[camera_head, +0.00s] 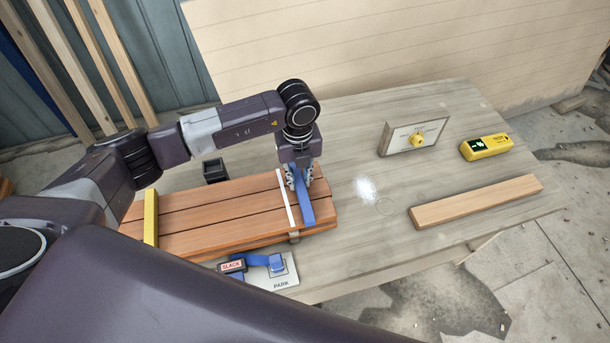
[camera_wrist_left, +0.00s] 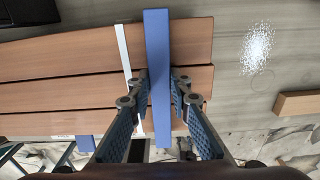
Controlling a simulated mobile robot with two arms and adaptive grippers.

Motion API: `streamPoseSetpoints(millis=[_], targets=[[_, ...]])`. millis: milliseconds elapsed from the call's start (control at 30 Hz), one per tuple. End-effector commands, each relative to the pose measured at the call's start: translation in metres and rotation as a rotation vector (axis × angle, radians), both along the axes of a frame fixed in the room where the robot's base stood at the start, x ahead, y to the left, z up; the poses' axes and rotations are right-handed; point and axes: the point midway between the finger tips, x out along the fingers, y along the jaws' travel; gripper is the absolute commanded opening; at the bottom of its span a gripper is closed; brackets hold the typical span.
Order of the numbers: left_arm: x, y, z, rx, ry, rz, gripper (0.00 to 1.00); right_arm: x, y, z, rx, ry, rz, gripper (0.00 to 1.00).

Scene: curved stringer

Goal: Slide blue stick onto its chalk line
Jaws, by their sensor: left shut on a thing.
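The blue stick (camera_head: 303,197) lies across the reddish-brown wooden boards (camera_head: 215,211) near their right end. A white chalk line (camera_head: 284,198) runs across the boards just left of the stick. In the wrist view the blue stick (camera_wrist_left: 158,75) is slightly tilted against the chalk line (camera_wrist_left: 123,48), with a narrow gap that is wider at the top. My left gripper (camera_head: 301,181) comes down from above and is shut on the stick; its fingers (camera_wrist_left: 158,88) stand on both sides of it. My right gripper is not in view.
A yellow bar (camera_head: 151,217) crosses the boards at left. A white PARK plate (camera_head: 283,279) with a blue piece and SLACK tag (camera_head: 233,266) lies in front. A black box (camera_head: 214,170) stands behind. A knobbed panel (camera_head: 400,139), yellow device (camera_head: 486,147) and loose plank (camera_head: 475,202) are at right.

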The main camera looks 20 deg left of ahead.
Motion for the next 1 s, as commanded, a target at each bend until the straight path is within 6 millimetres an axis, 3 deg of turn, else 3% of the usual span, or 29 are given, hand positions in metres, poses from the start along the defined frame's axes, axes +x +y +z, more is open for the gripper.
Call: streamPoseSetpoints(millis=[600,1000], targets=[[-0.021,0.031,0.000,-0.001,0.001,0.026,0.00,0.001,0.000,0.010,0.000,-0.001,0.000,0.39],[-0.024,0.036,0.000,-0.001,-0.001,0.030,0.00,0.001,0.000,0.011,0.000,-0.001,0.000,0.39]])
